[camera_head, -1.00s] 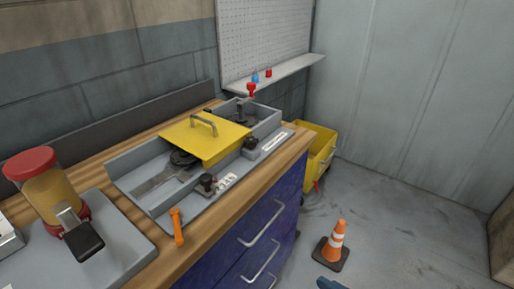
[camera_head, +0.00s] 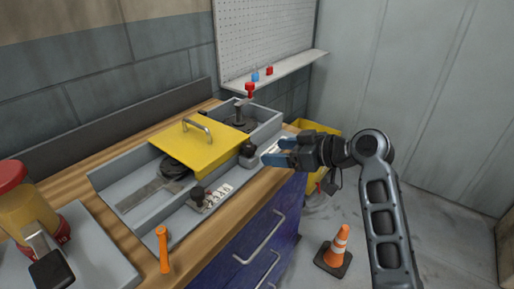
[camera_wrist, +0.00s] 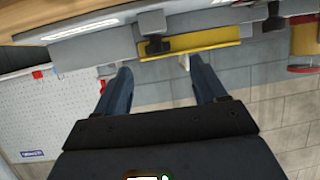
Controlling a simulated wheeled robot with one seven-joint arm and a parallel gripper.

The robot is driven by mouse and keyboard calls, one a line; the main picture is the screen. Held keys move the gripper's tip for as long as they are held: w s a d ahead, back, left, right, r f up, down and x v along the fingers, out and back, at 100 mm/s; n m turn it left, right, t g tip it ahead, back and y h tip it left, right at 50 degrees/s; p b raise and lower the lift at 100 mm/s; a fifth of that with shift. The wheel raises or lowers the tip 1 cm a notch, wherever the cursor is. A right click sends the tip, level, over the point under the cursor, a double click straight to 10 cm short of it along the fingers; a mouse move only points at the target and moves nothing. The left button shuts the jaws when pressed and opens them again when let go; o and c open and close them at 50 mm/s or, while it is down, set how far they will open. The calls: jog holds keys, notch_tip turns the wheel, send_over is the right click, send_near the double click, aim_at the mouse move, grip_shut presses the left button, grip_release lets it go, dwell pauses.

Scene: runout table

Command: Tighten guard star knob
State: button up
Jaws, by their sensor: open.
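The yellow guard (camera_head: 203,146) with a metal handle lies over the grey tray assembly on the bench; its edge shows in the wrist view (camera_wrist: 205,41). A black knob (camera_head: 248,150) sits on a grey block beside the guard's right edge. A second black knob (camera_head: 197,194) stands on the tray's front part near a label strip. I cannot tell for sure which is the star knob. My gripper (camera_head: 271,153) is open and empty, just right of the first knob and apart from it. In the wrist view a dark knob (camera_wrist: 157,44) shows beyond the fingertips.
An orange-handled tool (camera_head: 163,250) lies at the bench's front edge. A red-topped jar (camera_head: 22,205) stands at the left. A shelf (camera_head: 285,70) with red and blue items hangs behind. A traffic cone (camera_head: 336,247) and a yellow bin (camera_head: 318,127) are on the floor.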

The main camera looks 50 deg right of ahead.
aim_at(252, 149)
jog(key=x, duration=0.2)
jog(key=p+x, duration=0.1)
jog(key=x, duration=0.4)
jog(key=shift+w+d+r, duration=0.3)
jog(key=shift+w, duration=0.1)
jog(key=shift+c, duration=0.3)
jog(key=c, duration=1)
jog(key=m+h+p, duration=0.1)
jog(key=a+m+h+p, duration=0.1)
jog(key=h, duration=0.1)
jog(key=shift+r+p, duration=0.1)
jog(key=shift+p, duration=0.3)
jog(key=shift+m+g+h+p, duration=0.3)
jog(key=shift+m+h+p, duration=0.55)
jog(key=shift+m+h, duration=0.2)
